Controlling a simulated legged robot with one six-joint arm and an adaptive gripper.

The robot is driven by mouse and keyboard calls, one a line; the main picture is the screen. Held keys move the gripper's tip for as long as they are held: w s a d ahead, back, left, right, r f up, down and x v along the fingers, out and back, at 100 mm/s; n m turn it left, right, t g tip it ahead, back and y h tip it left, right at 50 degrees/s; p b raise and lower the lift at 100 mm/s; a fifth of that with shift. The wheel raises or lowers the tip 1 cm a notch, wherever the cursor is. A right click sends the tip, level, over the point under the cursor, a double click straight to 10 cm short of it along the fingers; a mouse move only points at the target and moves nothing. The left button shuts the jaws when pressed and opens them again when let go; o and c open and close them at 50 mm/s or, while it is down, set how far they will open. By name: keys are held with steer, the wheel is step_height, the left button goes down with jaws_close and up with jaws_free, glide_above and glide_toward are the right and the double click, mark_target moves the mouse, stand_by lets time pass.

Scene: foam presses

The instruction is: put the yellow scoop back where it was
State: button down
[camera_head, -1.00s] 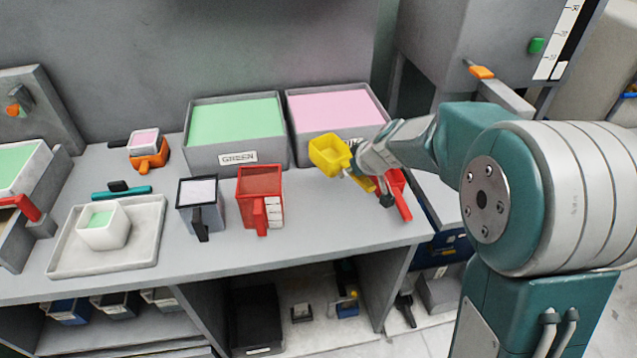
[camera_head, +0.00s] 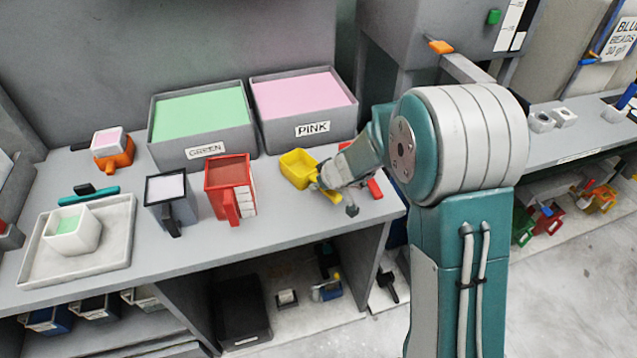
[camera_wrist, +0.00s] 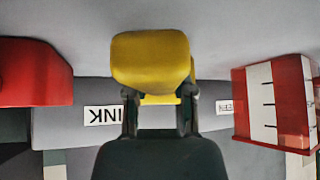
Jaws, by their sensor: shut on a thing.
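The yellow scoop (camera_head: 298,168) is a small square cup with a handle. It is at the right end of the grey bench (camera_head: 270,240), in front of the bin labelled PINK (camera_head: 310,128). My gripper (camera_head: 334,190) is shut on the scoop at its handle side. In the wrist view the scoop (camera_wrist: 152,62) sits between my two fingers (camera_wrist: 158,112), its cup beyond the tips. I cannot tell whether the scoop touches the bench top. The cup's inside looks empty in the head view.
A red measuring jug (camera_head: 230,175) and a grey jug (camera_head: 170,200) stand left of the scoop. A red object (camera_head: 375,188) is partly hidden behind my gripper. The green bin (camera_head: 203,148) is at the back. A white tray (camera_head: 110,255) lies at left.

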steer(key=shift+a, duration=0.1)
steer(key=shift+a+f, duration=0.1)
steer(key=shift+a, duration=0.05)
steer(key=shift+c, duration=2.3)
jaws_free()
steer(key=shift+a, duration=0.2)
steer(key=shift+d, duration=0.3)
steer(key=v, duration=1.2)
steer(key=shift+a, duration=0.1)
steer(key=s+d+r+m+h, duration=0.1)
steer(key=s+d+r+m, duration=0.1)
steer(key=s, duration=0.6)
steer(key=s+d+r+m+h, duration=0.2)
steer(key=s+d+r+m, duration=0.1)
steer(key=s, duration=0.6)
steer(key=s+d+r+m+h, duration=0.1)
steer(key=s+d+r+m, duration=0.1)
steer(key=s+d+r, duration=0.2)
steer(key=s+r, duration=0.2)
steer(key=s, duration=0.2)
steer(key=shift+s+d+r+m+h, duration=0.15)
steer(key=shift+d+r+m+h, duration=0.1)
steer(key=shift+m+h, duration=0.05)
